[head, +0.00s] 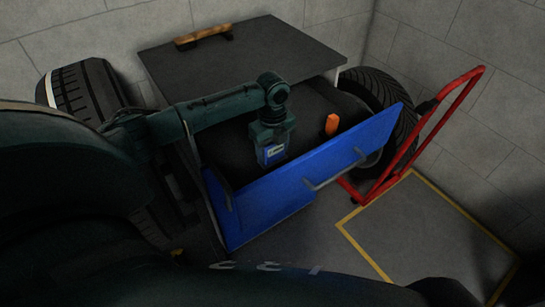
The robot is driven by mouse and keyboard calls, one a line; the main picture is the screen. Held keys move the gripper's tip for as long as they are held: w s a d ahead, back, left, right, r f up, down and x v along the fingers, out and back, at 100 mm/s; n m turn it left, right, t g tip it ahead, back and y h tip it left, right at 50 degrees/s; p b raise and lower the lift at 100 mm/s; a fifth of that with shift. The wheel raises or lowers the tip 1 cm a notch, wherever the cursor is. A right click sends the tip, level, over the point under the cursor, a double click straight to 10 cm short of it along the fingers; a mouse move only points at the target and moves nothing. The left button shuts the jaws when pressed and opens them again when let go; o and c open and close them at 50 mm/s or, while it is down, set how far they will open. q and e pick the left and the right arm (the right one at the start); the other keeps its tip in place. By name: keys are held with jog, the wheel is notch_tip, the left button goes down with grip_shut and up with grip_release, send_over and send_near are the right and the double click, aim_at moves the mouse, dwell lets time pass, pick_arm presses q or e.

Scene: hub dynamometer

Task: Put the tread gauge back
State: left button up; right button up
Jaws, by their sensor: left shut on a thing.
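My left gripper (272,160) points down into an open drawer with a blue front (292,182), just behind that front. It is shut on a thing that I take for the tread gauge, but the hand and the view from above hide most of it. A small blue-and-white face shows at the hand's lower end; I cannot tell whether it belongs to the hand or to the held thing. An orange object (331,125) is in the drawer, to the right of the gripper and apart from it. My right gripper is not in view.
The cabinet top (245,55) is bare apart from a wooden-handled tool (203,36) at its back left. Tyres stand to the left (88,88) and right (382,92). A red hand truck (440,112) stands close to the drawer's right. Yellow lines (450,197) mark bare floor.

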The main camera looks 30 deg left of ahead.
aim_at(273, 157)
pick_arm(q)
jog(key=shift+f, duration=1.5)
jog(key=shift+f, duration=0.1)
jog(key=shift+f, duration=0.1)
jog(key=o, duration=1)
jog(key=shift+o, duration=0.2)
notch_tip(273, 157, up, 12)
jog(key=shift+r+p, duration=0.2)
jog(key=shift+p, duration=0.1)
